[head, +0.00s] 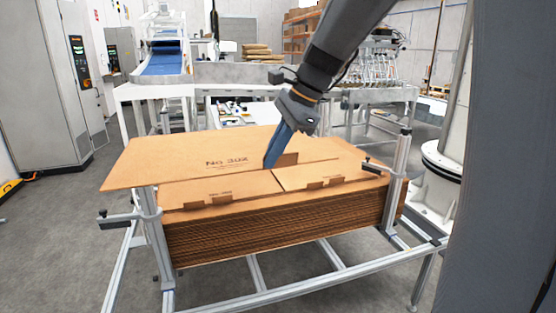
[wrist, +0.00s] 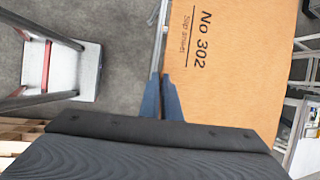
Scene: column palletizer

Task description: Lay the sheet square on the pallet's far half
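A brown cardboard sheet marked "No 302" (head: 200,168) lies over the stack of like sheets (head: 270,230) in the head view, shifted back and overhanging at the left. The print also shows on the sheet in the wrist view (wrist: 240,60). My gripper (head: 272,160) comes down from the upper right, its blue fingers at the sheet's near edge. In the wrist view the fingers (wrist: 162,92) are close together with the sheet's edge between them, so the gripper looks shut on it. I cannot make out the pallet for certain in either view.
An aluminium frame with a left post (head: 152,235) and a right post (head: 397,180) surrounds the stack. A conveyor with a blue belt (head: 165,62) and white tables stand behind. A grey cabinet (head: 50,90) is at the left. Grey floor is free at the lower left.

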